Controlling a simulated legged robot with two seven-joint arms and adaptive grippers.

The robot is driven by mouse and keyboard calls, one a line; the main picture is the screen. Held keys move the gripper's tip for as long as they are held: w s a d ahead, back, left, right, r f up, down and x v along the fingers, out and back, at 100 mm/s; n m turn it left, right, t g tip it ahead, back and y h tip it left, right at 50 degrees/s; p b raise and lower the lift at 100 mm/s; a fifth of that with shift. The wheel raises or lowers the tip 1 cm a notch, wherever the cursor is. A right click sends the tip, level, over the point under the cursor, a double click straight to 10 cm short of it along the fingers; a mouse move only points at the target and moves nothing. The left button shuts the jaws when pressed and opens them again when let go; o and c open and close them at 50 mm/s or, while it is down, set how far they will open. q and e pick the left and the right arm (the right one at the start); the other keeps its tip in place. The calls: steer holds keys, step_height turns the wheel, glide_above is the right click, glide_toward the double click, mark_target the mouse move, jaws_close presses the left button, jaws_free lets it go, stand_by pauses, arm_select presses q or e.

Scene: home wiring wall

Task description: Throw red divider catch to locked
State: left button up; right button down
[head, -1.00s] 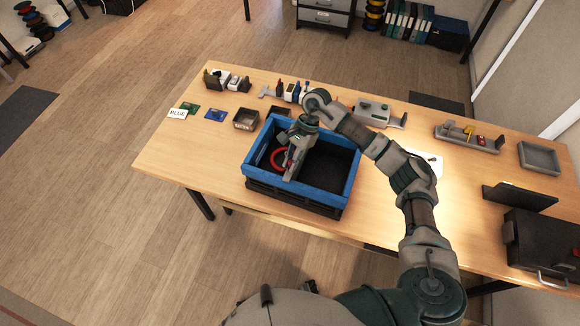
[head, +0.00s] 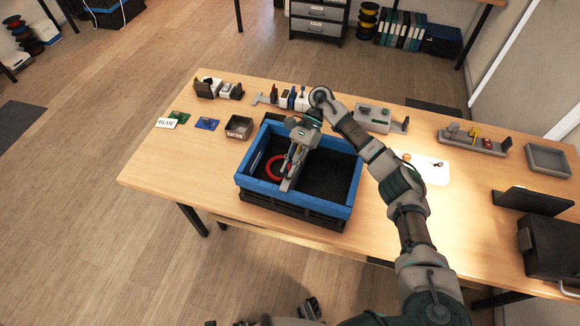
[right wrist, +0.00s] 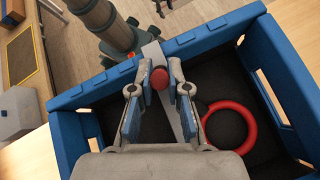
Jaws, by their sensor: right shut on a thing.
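The blue crate (head: 346,192) stands on the wooden table. A grey divider bar (right wrist: 181,112) runs across it, and it shows in the head view (head: 288,184). The red catch (right wrist: 160,78) is a round red knob on the bar. My right gripper (right wrist: 158,85) reaches down into the crate with its fingers on either side of the knob, shut on it. In the head view the right gripper (head: 291,165) covers the catch. The catch's locked or unlocked position cannot be read. A small dark part at the bottom of the head view may be my left gripper (head: 311,308).
A red ring (right wrist: 229,133) lies on the crate's dark floor beside the bar. A small open box (head: 239,127) and a white BLUE card (head: 167,123) lie left of the crate. Trays and a dark case (head: 550,250) are at the right. The table's front left is clear.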

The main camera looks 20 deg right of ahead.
steer(key=shift+r, duration=0.1)
steer(key=c, duration=1.1)
jaws_free()
steer(key=shift+v, duration=3.75)
steer(key=shift+w, duration=0.1)
